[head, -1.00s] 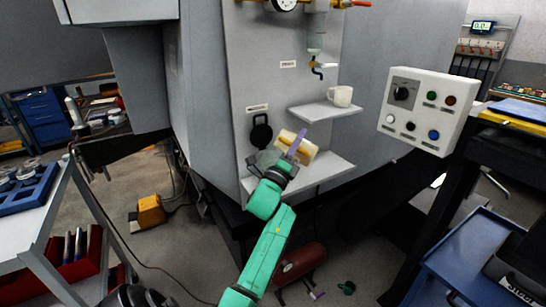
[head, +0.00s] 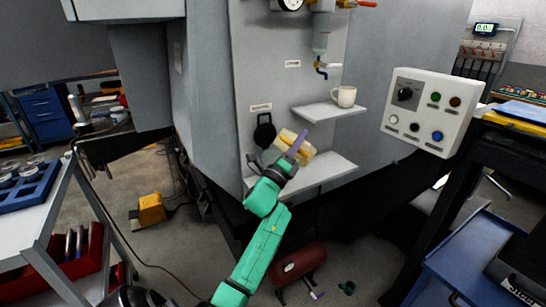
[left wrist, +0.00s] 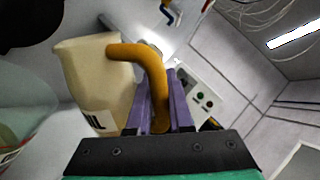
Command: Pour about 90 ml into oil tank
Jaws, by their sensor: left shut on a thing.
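My left gripper (head: 291,158) is shut on the orange handle (left wrist: 150,70) of a cream oil jug (head: 312,150). The jug is in front of the grey machine wall, over the lower shelf, and looks tilted. In the left wrist view the jug (left wrist: 97,75) shows part of a dark label; whether oil is leaving its mouth cannot be seen. A pale translucent vessel (left wrist: 25,105) at the left edge of the wrist view may be the oil tank. My right gripper is not in view.
The lower shelf (head: 325,172) is below the jug. The upper shelf (head: 325,112) holds a white mug (head: 344,96), with a small tap (head: 321,69) above. A control box (head: 430,110) stands at the right.

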